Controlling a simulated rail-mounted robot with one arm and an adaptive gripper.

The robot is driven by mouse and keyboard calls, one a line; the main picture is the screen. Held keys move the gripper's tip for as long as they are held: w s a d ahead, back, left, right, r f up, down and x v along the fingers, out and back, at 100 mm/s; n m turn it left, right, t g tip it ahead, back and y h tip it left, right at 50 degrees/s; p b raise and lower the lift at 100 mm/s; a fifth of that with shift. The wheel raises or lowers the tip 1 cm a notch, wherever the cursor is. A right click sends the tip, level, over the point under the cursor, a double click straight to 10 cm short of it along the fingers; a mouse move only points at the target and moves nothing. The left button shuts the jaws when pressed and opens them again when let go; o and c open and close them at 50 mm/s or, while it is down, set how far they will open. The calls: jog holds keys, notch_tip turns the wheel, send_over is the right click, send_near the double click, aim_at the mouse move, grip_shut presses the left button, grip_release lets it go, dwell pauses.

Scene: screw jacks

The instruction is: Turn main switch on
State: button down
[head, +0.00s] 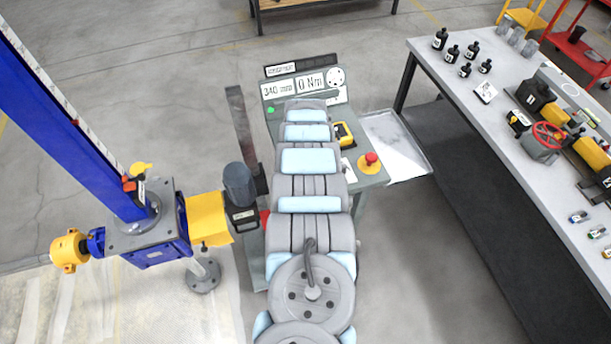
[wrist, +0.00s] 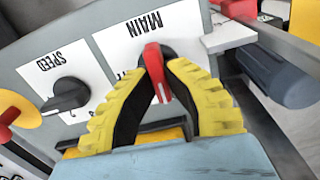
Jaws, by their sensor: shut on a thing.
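The main switch is a red handle (wrist: 157,72) on a dark round base, in front of a white plate marked MAIN (wrist: 146,32), which reads upside down in the wrist view. The handle points roughly down the picture, leaning slightly. My gripper (wrist: 160,78) has yellow ribbed fingers with dark inner pads, one on each side of the red handle, shut on it. Part of the plate's lettering is hidden behind the fingers. In the head view my arm covers the switch and the gripper on the grey control desk (head: 372,184).
A black SPEED knob (wrist: 66,96) sits beside the switch. The red emergency stop (head: 371,158) on its yellow base is close by. Display panels (head: 310,84) stand behind. A blue jack column (head: 70,110) rises left; a workbench (head: 470,75) stands right.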

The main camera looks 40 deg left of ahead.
jog(key=shift+n, duration=0.4)
jog(key=c, duration=1.1)
grip_release()
jog(key=shift+w+r, duration=0.1)
jog(key=shift+r, duration=5.9)
